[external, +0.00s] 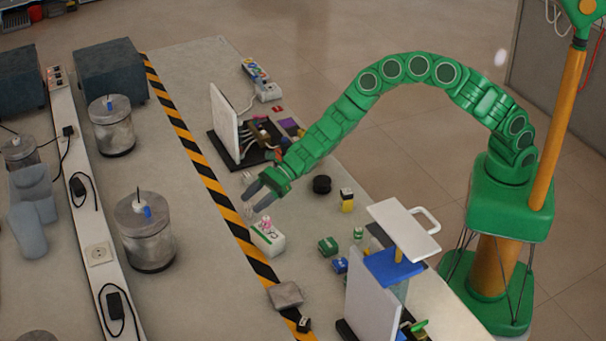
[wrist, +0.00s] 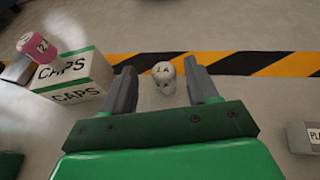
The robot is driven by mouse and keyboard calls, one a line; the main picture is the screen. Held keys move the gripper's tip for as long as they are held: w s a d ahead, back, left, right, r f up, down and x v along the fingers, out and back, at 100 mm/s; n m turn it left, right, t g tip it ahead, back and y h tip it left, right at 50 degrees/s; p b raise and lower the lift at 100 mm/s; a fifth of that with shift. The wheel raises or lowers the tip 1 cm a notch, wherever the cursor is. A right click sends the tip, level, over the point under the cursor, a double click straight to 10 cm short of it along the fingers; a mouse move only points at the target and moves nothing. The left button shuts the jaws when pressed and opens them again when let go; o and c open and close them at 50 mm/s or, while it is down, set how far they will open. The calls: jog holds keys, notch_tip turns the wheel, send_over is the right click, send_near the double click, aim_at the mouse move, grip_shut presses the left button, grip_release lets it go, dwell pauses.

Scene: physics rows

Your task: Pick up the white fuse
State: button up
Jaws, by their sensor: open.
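The white fuse (wrist: 165,78) is a short white cylinder with dark lettering. In the wrist view it stands between the two fingertips, with a gap on each side. My gripper (wrist: 163,82) is open and nothing is held in it. In the external view my gripper (external: 254,200) is low over the table beside the striped tape. There the fuse is too small or too hidden behind the fingers to make out clearly.
A white CAPS box (wrist: 75,75) with a pink labelled cylinder (wrist: 32,43) at its top stands left of the fingers in the wrist view. A grey labelled block (wrist: 303,137) lies at right. Black-and-yellow tape (external: 190,140) runs along the table. A white upright panel (external: 224,122) stands behind.

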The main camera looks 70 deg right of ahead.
aim_at(249, 204)
jog(key=shift+w+a+f, duration=0.3)
jog(key=shift+w+a, duration=0.15)
jog(key=shift+w, duration=0.05)
jog(key=shift+w+a+f, duration=0.35)
jog(key=shift+a+f, duration=0.05)
jog(key=shift+a, duration=0.1)
jog(key=shift+w+a+f, duration=0.2)
jog(key=shift+w+a, duration=0.15)
jog(key=shift+a, duration=0.2)
jog(key=c, duration=1)
jog(key=shift+c, duration=0.2)
